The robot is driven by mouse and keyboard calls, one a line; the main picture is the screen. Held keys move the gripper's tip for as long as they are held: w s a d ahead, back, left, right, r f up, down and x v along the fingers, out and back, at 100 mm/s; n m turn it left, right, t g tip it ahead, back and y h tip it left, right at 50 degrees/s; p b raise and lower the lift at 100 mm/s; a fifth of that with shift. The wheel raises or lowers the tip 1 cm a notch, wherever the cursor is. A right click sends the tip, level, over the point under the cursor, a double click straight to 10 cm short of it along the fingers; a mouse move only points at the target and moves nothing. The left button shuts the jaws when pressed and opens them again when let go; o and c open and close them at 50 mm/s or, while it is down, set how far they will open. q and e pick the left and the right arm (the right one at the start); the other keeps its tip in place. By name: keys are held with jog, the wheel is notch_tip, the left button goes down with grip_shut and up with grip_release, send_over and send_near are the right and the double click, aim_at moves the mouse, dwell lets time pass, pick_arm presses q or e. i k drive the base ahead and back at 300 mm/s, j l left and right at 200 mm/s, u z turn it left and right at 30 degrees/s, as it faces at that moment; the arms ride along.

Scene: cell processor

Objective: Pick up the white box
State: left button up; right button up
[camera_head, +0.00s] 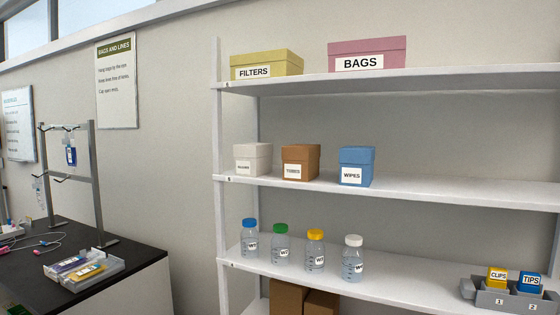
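The white box (253,158) stands upright on the left end of the middle shelf (450,190). It has a lid and a white label on its front whose text is too small to read surely. A brown box (300,161) stands just to its right, and a blue box (356,166) labelled WIPES stands further right. Neither of my grippers shows in the head view, so nothing is seen near the white box.
A yellow FILTERS box (267,65) and a pink BAGS box (367,55) stand on the top shelf. Several capped bottles (314,251) and a grey holder (505,298) are on the lower shelf. A dark bench (90,277) with a metal rack (97,185) is at left.

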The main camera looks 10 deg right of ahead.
aim_at(252, 159)
jog(key=z, duration=2.1)
jog(key=k+j, duration=0.1)
jog(key=j, duration=0.45)
jog(key=k+j, duration=0.1)
jog(key=j, duration=0.45)
jog(key=k+j, duration=0.15)
jog(key=j, duration=0.4)
